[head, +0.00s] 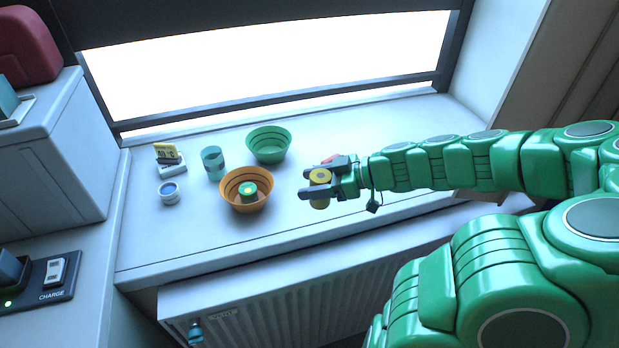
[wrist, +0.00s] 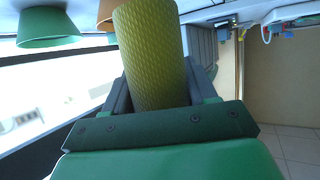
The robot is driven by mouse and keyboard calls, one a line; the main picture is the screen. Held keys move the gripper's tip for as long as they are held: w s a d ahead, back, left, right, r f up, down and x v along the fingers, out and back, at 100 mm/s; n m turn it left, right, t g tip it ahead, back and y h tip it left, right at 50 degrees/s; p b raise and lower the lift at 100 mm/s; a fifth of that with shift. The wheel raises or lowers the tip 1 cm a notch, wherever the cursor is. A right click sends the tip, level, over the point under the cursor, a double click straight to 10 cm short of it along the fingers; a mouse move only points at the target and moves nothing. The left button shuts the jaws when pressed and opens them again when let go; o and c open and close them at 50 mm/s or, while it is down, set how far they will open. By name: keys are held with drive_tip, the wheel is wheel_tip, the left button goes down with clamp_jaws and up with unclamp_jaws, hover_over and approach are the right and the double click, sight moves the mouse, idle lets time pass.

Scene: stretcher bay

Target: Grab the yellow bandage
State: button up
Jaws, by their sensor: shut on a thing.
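The yellow bandage (head: 320,178) is a textured roll. My gripper (head: 322,184) is shut on it, with one dark finger on each side, over the right part of the white sill. In the wrist view the yellow bandage (wrist: 152,50) fills the upper middle, between the dark fingers of my gripper (wrist: 158,85). The fingers cover part of its sides. I cannot tell from these views whether its lower end touches the sill.
An orange bowl (head: 232,204) with a green roll (head: 248,190) in it stands left of my gripper. Behind it is a green bowl (head: 283,148). The sill's front left (head: 190,245) is clear.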

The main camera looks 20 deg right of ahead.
drive_tip(key=shift+s+a+r, duration=0.1)
drive_tip(key=shift+s+r, duration=0.2)
drive_tip(key=shift+s, duration=0.45)
drive_tip(key=shift+s+r, duration=0.35)
drive_tip(key=shift+s, duration=0.35)
drive_tip(key=shift+s+a+r, duration=0.1)
drive_tip(key=shift+s+r, duration=0.2)
drive_tip(key=shift+s, duration=0.45)
